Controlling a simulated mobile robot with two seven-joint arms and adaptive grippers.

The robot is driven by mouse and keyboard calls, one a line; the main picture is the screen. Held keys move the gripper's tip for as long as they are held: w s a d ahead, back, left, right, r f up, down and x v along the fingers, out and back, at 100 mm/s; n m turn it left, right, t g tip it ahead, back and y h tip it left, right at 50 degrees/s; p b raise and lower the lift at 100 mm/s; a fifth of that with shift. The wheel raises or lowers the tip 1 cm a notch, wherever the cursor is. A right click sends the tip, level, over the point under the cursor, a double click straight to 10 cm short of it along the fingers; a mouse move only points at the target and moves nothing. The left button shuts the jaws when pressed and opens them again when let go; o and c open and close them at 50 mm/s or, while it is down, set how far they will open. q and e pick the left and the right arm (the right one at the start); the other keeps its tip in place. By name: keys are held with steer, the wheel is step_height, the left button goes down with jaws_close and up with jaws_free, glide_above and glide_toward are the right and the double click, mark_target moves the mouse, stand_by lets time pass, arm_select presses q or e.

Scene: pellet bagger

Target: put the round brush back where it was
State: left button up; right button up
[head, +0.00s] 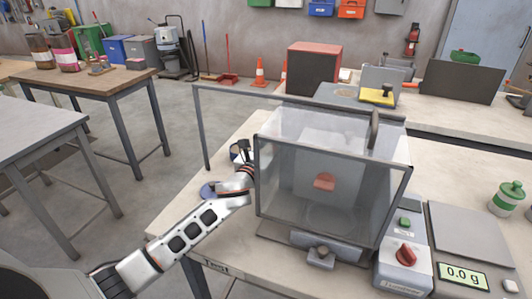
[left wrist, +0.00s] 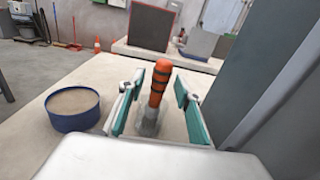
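In the left wrist view an orange handle with black bands (left wrist: 160,82), likely the round brush, stands upright. Its lower end is in or behind a greyish, clear-looking part, and no bristles can be made out. My left gripper (left wrist: 157,98) has its two teal fingers spread, one on each side of the handle, with gaps showing on both sides. In the head view my left gripper (head: 245,160) is at the left side of the clear-walled bagger box (head: 285,195). The brush cannot be made out there. My right gripper is in neither view.
A blue tub of beige pellets (left wrist: 73,110) stands left of my left gripper. The bagger's grey wall (left wrist: 270,80) rises close on the right. A red knob (head: 405,254) and a scale reading 0.0 g (head: 466,275) are at the right of the bench.

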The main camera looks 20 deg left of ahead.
arm_select(q)
steer(key=s+a, duration=0.1)
steer(key=s, duration=1)
steer(key=shift+p, duration=0.45)
steer(key=shift+r, duration=0.1)
